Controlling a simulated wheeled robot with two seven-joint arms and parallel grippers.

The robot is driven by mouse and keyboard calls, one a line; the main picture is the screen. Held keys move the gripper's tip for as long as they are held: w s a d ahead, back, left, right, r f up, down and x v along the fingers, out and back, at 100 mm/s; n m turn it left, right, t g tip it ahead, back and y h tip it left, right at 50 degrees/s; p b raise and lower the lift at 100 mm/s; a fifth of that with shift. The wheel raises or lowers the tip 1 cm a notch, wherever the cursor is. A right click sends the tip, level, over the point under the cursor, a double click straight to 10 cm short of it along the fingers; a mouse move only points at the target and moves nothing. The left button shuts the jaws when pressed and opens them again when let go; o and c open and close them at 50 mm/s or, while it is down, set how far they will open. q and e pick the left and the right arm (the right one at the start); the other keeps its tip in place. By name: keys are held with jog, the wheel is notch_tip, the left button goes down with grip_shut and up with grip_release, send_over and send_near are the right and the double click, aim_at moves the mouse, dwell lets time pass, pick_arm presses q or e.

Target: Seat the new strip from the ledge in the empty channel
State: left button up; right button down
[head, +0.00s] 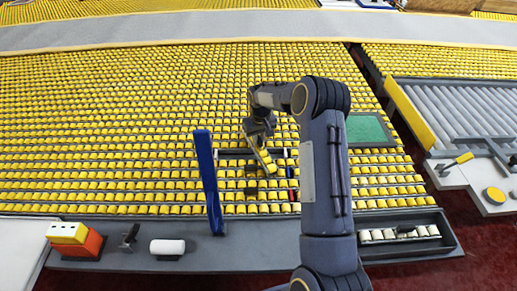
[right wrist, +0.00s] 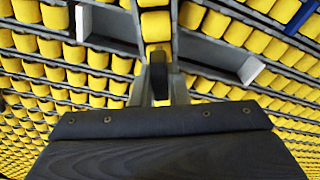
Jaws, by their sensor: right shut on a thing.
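The new strip (head: 264,160), a short rail with yellow rollers, is held off the ledge (head: 255,243). My right gripper (head: 258,140) is shut on it above the roller field. In the head view the strip slants down and to the right. The empty channel (head: 232,154) is a dark slot running left to right, with pale ends. In the right wrist view the strip (right wrist: 156,27) crosses over the middle of the channel (right wrist: 212,52), roughly crosswise to it. The gripper (right wrist: 158,85) shows there too. How high the strip hangs is hard to tell. My left gripper is out of view.
A blue post (head: 208,180) stands left of the channel. A green panel (head: 368,130) lies to the right. On the ledge are a red and yellow block (head: 75,240), a white roll (head: 168,247) and a tray (head: 452,240) with pale rollers. Yellow rollers surround the channel.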

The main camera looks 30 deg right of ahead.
jog(key=shift+r, duration=0.15)
dwell(0.3)
jog(key=shift+r+p, duration=0.45)
jog(key=shift+r, duration=0.15)
notch_tip(320, 180, up, 3)
jog(key=shift+s+a+f+p, duration=0.15)
jog(key=shift+p, duration=0.5)
jog(key=s+a+r, duration=0.7)
jog(key=s+r, duration=0.2)
jog(key=s, duration=0.2)
jog(key=w+d+f+n+p, duration=0.1)
jog(key=w+d+f+n, duration=0.1)
jog(key=w+n, duration=0.4)
jog(key=w+d+f+n+y+p, duration=0.1)
jog(key=w+d+f+n, duration=0.1)
jog(key=w+f+n, duration=0.2)
jog(key=w+n, duration=0.2)
jog(key=n, duration=0.1)
jog(key=shift+w+d+f+n+g, duration=0.25)
jog(key=shift+w+d+n+g, duration=0.05)
jog(key=shift+w+d, duration=0.1)
jog(key=shift+a, duration=0.1)
jog(key=shift+f+b, duration=2.05)
jog(key=shift+f, duration=0.85)
